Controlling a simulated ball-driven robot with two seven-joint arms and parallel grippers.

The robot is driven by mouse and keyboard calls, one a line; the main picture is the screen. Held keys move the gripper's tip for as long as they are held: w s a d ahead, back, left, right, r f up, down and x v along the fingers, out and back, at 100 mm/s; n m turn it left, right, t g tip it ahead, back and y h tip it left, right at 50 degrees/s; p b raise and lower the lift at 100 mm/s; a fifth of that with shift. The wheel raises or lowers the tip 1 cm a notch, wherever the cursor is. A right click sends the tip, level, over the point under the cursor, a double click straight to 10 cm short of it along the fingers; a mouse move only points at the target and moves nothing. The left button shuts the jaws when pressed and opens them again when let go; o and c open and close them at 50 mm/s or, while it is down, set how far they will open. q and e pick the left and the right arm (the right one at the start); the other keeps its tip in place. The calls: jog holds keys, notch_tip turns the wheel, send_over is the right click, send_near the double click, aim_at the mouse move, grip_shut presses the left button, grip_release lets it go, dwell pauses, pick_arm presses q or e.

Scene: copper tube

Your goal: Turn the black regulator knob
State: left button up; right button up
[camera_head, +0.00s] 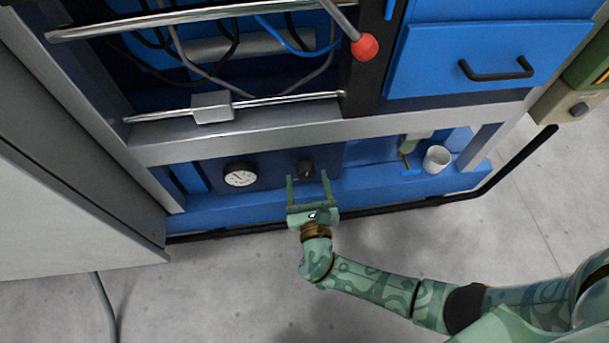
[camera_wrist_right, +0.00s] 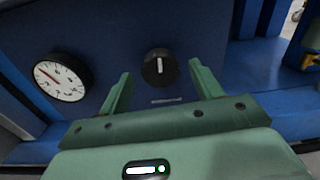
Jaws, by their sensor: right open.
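The black regulator knob (camera_head: 305,167) sits on a dark blue panel low in the blue machine. In the right wrist view the knob (camera_wrist_right: 160,67) is round with a white mark pointing up. My right gripper (camera_head: 308,176) is open, its two green fingers pointing at the panel. In the right wrist view the fingers of the right gripper (camera_wrist_right: 160,82) stand apart, one to each side below the knob. The knob appears beyond the fingertips, and I see no contact. My left gripper is not in view.
A round white gauge (camera_head: 240,177) is left of the knob, and it shows in the wrist view (camera_wrist_right: 61,80). A white cup (camera_head: 436,159) stands to the right. A silver rail (camera_head: 290,97) and a red ball-ended lever (camera_head: 365,46) are above. Grey floor lies in front.

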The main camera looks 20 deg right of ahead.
jog(key=shift+x, duration=0.95)
jog(key=c, duration=1)
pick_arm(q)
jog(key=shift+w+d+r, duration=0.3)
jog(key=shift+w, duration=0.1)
pick_arm(e)
jog(key=m, duration=0.6)
jog(key=shift+s+m, duration=0.1)
jog(key=shift+m, duration=0.2)
jog(key=m, duration=0.5)
jog(key=shift+d+f, duration=0.1)
jog(key=shift+m, duration=0.4)
jog(key=o, duration=1)
